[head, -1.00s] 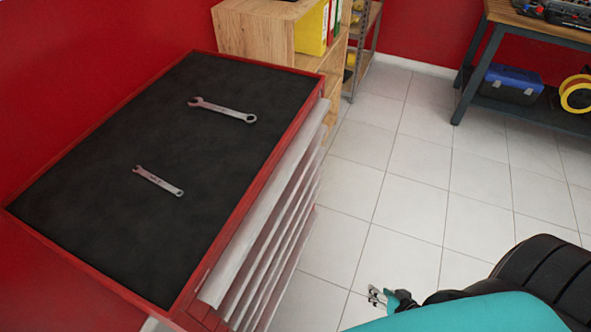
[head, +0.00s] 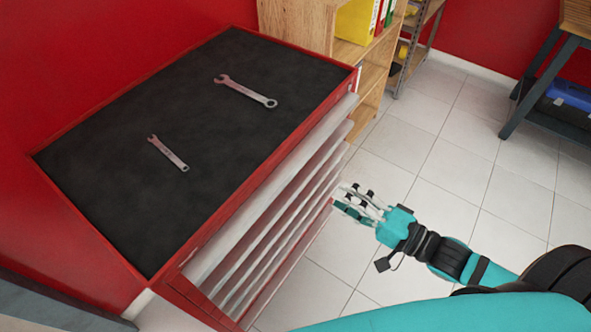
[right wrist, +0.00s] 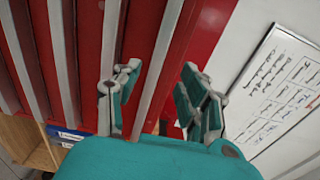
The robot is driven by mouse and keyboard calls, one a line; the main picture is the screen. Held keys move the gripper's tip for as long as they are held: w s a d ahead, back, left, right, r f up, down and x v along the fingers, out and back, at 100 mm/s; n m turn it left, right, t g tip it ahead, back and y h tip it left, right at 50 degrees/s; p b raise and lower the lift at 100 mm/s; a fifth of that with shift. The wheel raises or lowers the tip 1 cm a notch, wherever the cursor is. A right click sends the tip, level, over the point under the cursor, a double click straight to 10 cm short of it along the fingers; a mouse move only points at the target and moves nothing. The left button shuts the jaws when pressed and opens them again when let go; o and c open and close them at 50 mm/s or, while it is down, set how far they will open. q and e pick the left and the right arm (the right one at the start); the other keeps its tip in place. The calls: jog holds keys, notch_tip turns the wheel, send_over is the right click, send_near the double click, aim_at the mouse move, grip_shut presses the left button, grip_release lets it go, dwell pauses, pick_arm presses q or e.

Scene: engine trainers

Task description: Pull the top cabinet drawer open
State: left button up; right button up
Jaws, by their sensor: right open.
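The red cabinet (head: 130,215) has a black top and a stack of drawers on its right-hand face. The top drawer's long pale handle (head: 275,190) runs along just below the top edge, and the drawer looks shut. My right gripper (head: 352,202) is open and empty, to the right of the drawer fronts and apart from them in the head view. In the right wrist view, its fingers (right wrist: 160,95) face the red fronts, with a pale handle strip (right wrist: 165,50) seen between them. I cannot tell which drawer that strip belongs to. My left gripper is not in view.
Two wrenches (head: 245,91) (head: 168,153) lie on the cabinet top. A wooden shelf (head: 300,25) with binders stands behind the cabinet. A dark-legged workbench (head: 530,85) stands at the right. The tiled floor (head: 440,170) beside the drawers is clear. A whiteboard (right wrist: 275,95) shows in the wrist view.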

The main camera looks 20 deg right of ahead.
aim_at(296, 174)
jog(key=p+x, duration=0.1)
jog(key=x, duration=1.1)
jog(key=shift+w+a, duration=0.2)
jog(key=shift+w, duration=0.05)
grip_shut()
jog(key=shift+s+f, duration=0.1)
jog(key=shift+f, duration=0.05)
